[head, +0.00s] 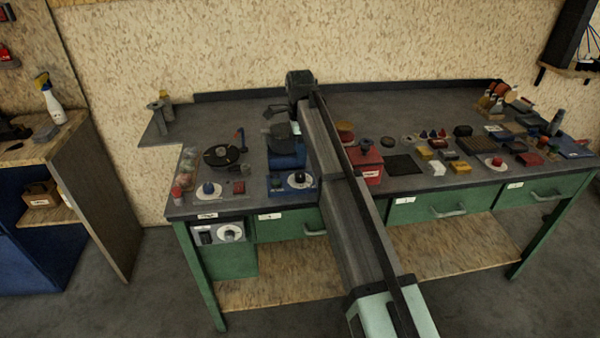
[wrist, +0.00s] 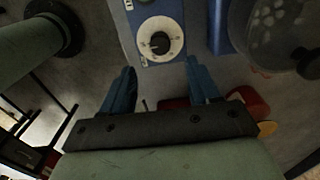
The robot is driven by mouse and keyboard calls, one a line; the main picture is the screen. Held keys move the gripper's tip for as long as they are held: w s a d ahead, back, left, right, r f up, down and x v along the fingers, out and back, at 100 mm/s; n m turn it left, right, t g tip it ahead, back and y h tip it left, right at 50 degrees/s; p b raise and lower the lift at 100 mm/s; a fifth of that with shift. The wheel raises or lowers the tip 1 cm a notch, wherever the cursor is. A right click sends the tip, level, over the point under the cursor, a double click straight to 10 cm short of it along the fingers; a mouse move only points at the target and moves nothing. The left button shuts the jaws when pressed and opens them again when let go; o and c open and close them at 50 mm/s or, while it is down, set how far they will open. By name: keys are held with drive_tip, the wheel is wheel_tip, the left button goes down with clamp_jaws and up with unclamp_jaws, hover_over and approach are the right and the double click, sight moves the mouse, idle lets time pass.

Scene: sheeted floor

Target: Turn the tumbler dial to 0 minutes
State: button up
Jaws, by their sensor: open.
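The tumbler has a blue base (head: 287,158) with a dark drum (head: 281,133) on top. In front is its blue control box with a white round dial (head: 300,180) and dark knob. In the wrist view the dial (wrist: 160,39) is near the top centre, its black knob in the middle of a white scale ring. The scale numbers are too small to read. My gripper (wrist: 161,68) is open and empty, its two blue fingers apart below the dial in the picture. They do not touch the knob. In the head view my arm hides the gripper.
In the wrist view the clear drum (wrist: 278,32) is close to the right of my fingers. A red box (head: 366,165) stands right of the tumbler, a black round tool (head: 222,156) left. Another white dial (head: 231,232) is on the bench's front panel. Several small items crowd the right.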

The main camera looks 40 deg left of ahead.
sight(300, 174)
wheel_tip(300, 174, down, 9)
idle(0.4)
drive_tip(key=c, duration=1)
